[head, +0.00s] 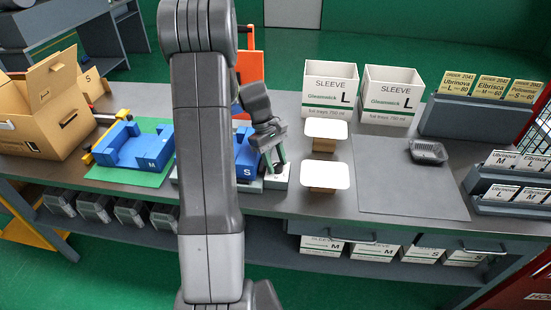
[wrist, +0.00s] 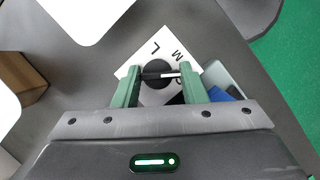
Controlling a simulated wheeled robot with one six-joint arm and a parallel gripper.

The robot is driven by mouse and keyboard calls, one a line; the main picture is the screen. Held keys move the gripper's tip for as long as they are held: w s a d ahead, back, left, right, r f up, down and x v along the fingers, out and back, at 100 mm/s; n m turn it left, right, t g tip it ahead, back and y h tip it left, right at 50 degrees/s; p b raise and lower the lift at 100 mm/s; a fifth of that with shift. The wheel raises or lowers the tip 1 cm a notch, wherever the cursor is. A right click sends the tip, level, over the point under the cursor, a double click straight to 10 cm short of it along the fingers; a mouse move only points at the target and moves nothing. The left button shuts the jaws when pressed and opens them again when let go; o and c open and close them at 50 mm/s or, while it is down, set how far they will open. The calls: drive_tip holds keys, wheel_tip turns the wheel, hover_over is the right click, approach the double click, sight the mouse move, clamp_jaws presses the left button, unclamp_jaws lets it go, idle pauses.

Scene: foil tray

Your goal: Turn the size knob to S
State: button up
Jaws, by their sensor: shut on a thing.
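The size knob (wrist: 154,83) is a round black knob with a white pointer line, on a white plate (wrist: 137,61) marked L and M. Another mark at the right is mostly hidden by a finger. The pointer points right in the wrist view, past the M towards that mark. My gripper (wrist: 158,84) has its green fingers on either side of the knob and is shut on it. In the head view my gripper (head: 273,162) reaches down to the knob's white box (head: 279,181), and the knob itself is hidden.
Beside the knob stands a blue block marked S (head: 245,172), partly behind my arm. A blue block marked M (head: 135,148) lies further left. White lids on brown stands (head: 325,176), SLEEVE boxes (head: 331,88) and a foil tray (head: 428,151) are to the right.

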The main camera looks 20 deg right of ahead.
drive_tip(key=shift+w+d+m+y+p, duration=0.1)
drive_tip(key=shift+m+y+p, duration=0.5)
drive_tip(key=shift+m, duration=1.5)
drive_tip(key=o, duration=1)
drive_tip(key=shift+y, duration=0.3)
drive_tip(key=b+v, duration=0.1)
drive_tip(key=v, duration=1.2)
drive_tip(key=shift+w+r, duration=0.3)
drive_tip(key=shift+r, duration=0.05)
drive_tip(key=x, duration=1.4)
drive_tip(key=shift+s+r, duration=0.1)
